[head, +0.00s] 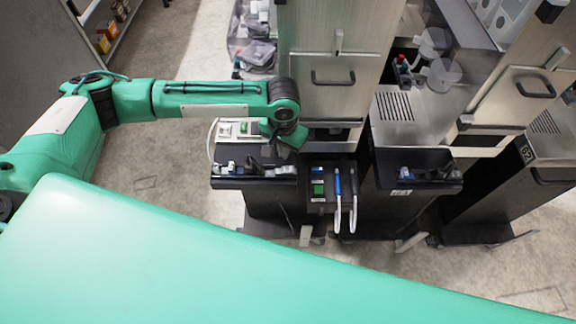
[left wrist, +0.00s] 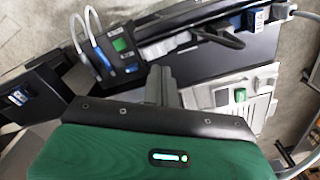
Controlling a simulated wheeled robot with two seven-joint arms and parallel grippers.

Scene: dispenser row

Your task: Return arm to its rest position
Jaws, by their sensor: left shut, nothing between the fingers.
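My left arm (head: 205,100) is green and comes in from the left of the head view, stretched out toward the dispenser row. My left gripper (head: 270,150) points down over the black front shelf of one dispenser; the wrist hides much of it. In the left wrist view the left gripper (left wrist: 160,82) shows its grey fingers together, with nothing between them. A small panel with a green button (head: 318,188) lies to its right, and the panel also shows in the left wrist view (left wrist: 124,66). My right gripper is not in view.
The black dispenser front (head: 255,175) is close under the gripper. Two hoses with blue nozzles (head: 338,200) hang beside the panel. A white unit with a green switch (left wrist: 238,95) shows in the left wrist view. Bare floor (head: 185,165) lies left of the dispensers, below the arm.

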